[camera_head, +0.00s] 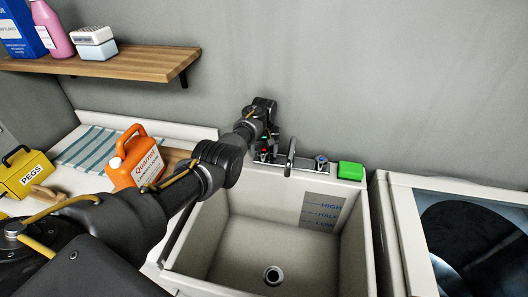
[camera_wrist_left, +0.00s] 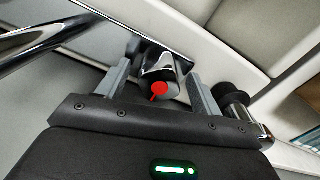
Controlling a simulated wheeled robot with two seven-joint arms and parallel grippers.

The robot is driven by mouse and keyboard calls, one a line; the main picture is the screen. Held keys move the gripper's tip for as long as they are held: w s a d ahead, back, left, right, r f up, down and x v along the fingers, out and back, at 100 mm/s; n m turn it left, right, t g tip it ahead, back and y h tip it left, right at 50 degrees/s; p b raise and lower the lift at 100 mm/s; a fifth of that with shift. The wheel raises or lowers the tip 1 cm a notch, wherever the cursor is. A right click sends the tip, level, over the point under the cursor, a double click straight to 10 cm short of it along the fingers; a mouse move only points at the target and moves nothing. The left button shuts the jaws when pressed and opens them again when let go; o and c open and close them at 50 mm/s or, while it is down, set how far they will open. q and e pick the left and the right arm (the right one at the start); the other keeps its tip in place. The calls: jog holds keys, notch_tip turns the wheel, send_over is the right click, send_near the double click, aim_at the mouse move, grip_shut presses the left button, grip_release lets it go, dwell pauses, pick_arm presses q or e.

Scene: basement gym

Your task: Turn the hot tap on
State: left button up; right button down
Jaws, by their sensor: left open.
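The hot tap (camera_head: 264,156) is at the back left of the sink and is mostly hidden behind my left arm in the head view. In the left wrist view its chrome handle with a red marker (camera_wrist_left: 159,90) sits between my two fingers. My left gripper (camera_wrist_left: 162,86) is open around the handle, with a finger on each side; I cannot tell whether either touches it. In the head view my left gripper (camera_head: 266,138) is over the tap's place, partly hidden by its own wrist. My right gripper is not in view.
The chrome spout (camera_head: 290,156) stands just right of the hot tap, with the blue-marked cold tap (camera_head: 321,162) beyond it. A green block (camera_head: 350,171) lies on the rim of the empty sink (camera_head: 240,250). An orange jug (camera_head: 135,160) stands left; a wooden shelf (camera_head: 130,62) is above.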

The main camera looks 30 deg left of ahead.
pick_arm(q)
jog(key=shift+c, duration=0.5)
jog(key=c, duration=0.9)
